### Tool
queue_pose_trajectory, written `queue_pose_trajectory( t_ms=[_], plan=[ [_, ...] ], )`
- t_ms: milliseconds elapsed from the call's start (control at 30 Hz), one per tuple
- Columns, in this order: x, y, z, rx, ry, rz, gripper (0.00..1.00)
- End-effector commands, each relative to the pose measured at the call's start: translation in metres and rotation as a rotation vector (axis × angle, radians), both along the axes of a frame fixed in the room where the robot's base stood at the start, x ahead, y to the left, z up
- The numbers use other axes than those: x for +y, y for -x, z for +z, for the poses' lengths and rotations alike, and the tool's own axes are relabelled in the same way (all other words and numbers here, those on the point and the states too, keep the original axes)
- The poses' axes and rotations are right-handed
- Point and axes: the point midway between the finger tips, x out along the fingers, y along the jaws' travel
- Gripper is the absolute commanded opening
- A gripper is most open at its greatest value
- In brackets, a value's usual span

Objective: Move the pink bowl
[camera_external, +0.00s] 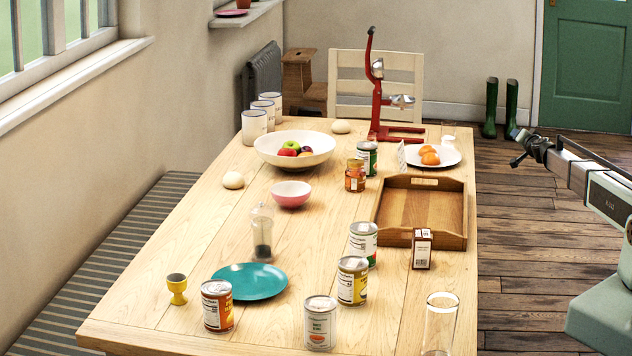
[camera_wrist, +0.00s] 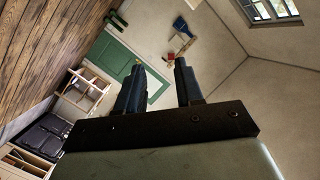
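The pink bowl (camera_external: 291,195) stands upright on the wooden table in the external view, left of the tray and just in front of the large white fruit bowl. It looks empty. My gripper (camera_external: 517,148) is at the right in the external view, off the table's right side and far from the pink bowl. In the wrist view my gripper (camera_wrist: 159,65) shows two dark fingers apart with nothing between them. The wrist view faces the room and does not show the bowl.
A white fruit bowl (camera_external: 272,151), jar (camera_external: 355,175) and wooden tray (camera_external: 375,222) stand near the pink bowl. A glass shaker (camera_external: 262,235) and teal plate (camera_external: 249,282) are in front. Several cans stand toward the front.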

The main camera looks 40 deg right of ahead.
Motion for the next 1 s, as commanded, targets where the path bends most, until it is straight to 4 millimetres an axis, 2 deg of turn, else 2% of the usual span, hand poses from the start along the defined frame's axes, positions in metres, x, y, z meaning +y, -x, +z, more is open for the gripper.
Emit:
queue_pose_trajectory(
  t_ms=[33,167,267,367,500,633,800,1000],
  plan=[
    [-0.011,-0.011,0.022,-0.032,-0.002,-0.014,0.36],
    [-0.020,-0.035,0.072,-0.104,-0.024,-0.015,0.36],
    [-0.008,-0.062,0.109,-0.148,-0.055,0.027,0.36],
    [0.022,-0.092,0.134,-0.167,-0.094,0.100,0.36],
    [0.076,-0.128,0.154,-0.158,-0.154,0.218,0.36],
    [0.132,-0.156,0.162,-0.121,-0.209,0.327,0.36],
    [0.209,-0.184,0.162,-0.039,-0.284,0.459,0.36],
    [0.303,-0.204,0.154,0.097,-0.371,0.589,0.36]
  ],
)
